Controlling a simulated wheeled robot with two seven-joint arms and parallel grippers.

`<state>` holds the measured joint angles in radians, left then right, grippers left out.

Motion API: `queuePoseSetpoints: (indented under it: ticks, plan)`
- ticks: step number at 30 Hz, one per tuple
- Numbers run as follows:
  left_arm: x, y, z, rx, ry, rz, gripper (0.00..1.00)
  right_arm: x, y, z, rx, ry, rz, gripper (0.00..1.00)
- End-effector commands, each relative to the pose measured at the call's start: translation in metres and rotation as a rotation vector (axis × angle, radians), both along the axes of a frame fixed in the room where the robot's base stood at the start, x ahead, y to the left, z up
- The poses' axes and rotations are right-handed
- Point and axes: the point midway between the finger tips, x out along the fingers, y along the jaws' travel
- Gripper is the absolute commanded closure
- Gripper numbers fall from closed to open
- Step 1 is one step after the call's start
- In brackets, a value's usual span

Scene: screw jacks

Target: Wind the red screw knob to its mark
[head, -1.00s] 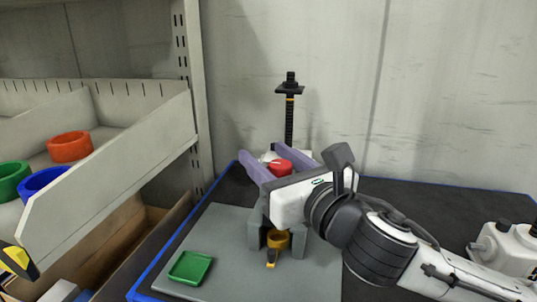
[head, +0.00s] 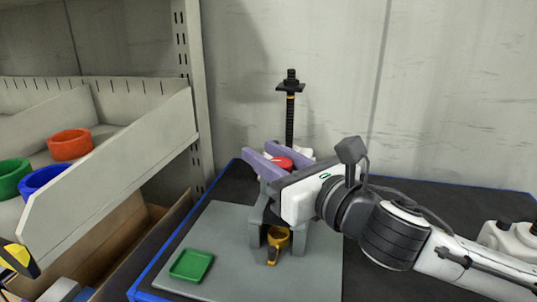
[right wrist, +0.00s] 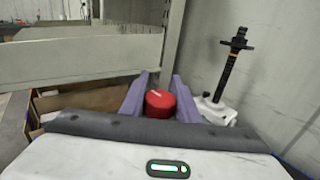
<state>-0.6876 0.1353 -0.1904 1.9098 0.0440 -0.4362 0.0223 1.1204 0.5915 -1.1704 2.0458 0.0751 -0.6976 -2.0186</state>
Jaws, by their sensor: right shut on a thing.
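The red screw knob (head: 284,163) sits at the top of a grey stand (head: 300,240) and is partly hidden by my gripper. In the right wrist view the knob (right wrist: 160,104) lies between the two purple fingers, with a short white line on its top. My right gripper (head: 268,156) reaches in from the right and is shut on the knob. A yellow-orange part (head: 277,240) with a dark tip shows in the stand's opening below. The mark for the knob cannot be made out.
A black threaded post (head: 290,120) on a white base stands behind the stand. A green tray (head: 191,265) lies on the grey plate (head: 220,225). Shelf bins with coloured rings (head: 70,145) are at left. A white device (head: 510,240) stands at right.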

Motion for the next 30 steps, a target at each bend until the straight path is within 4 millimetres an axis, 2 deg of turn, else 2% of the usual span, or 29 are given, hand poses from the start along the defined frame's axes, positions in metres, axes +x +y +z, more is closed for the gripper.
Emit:
queuePoseSetpoints:
  ticks: [17,30]
  plan:
    - [-0.001,0.0,-0.01,0.0,0.002,0.0,1.0,-0.013,0.009,-0.003,-0.006,-0.001,0.518,0.94]
    - [0.0,0.0,-0.043,0.0,0.001,0.0,1.0,-0.028,0.014,-0.009,-0.001,0.006,0.901,0.94]
